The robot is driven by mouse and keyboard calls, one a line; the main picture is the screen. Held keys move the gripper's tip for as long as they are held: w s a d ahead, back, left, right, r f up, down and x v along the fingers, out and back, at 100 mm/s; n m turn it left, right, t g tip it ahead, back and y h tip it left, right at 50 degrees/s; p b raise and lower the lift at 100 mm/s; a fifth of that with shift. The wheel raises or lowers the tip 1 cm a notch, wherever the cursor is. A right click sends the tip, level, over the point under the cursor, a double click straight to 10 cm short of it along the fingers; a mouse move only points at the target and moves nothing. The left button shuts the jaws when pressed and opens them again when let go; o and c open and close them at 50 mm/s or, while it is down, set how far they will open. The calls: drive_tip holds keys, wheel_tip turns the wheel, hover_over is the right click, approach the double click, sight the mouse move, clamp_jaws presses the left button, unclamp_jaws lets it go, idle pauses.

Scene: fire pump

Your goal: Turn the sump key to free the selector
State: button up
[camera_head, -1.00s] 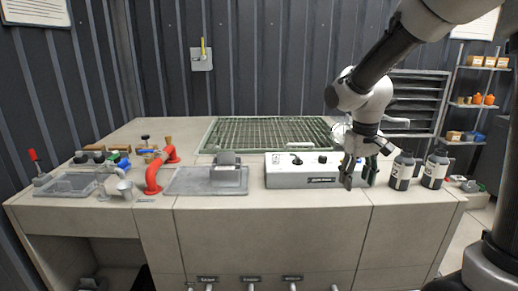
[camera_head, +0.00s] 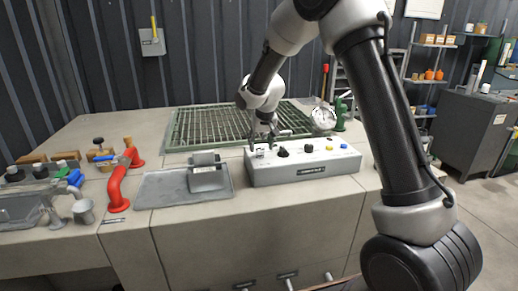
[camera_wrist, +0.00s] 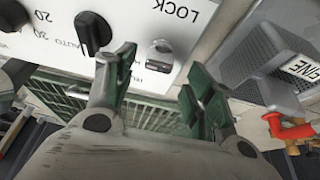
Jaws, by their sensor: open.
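The control box (camera_head: 303,166) stands on the bench with a white top panel. In the wrist view its panel shows upside down, with a small silver key-like piece (camera_wrist: 160,53) beside the word LOCK; I take it for the sump key. A black pointer knob (camera_wrist: 93,33), likely the selector, sits to its left; it also shows in the head view (camera_head: 283,152). My gripper (camera_wrist: 160,80) is open, its green-padded fingers to either side of the silver piece in the picture, with nothing between them. In the head view my gripper (camera_head: 263,138) is over the box's left end.
A grey sloped block (camera_head: 207,174) on a tray stands left of the box, with a red pipe (camera_head: 118,186) beyond it. A green grating (camera_head: 205,128) lies behind. A round gauge (camera_head: 323,117) stands behind the box's right half.

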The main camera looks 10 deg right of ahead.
sight(260, 149)
drive_tip(key=shift+x, duration=1.6)
drive_tip(key=shift+s, duration=0.1)
drive_tip(key=c, duration=1)
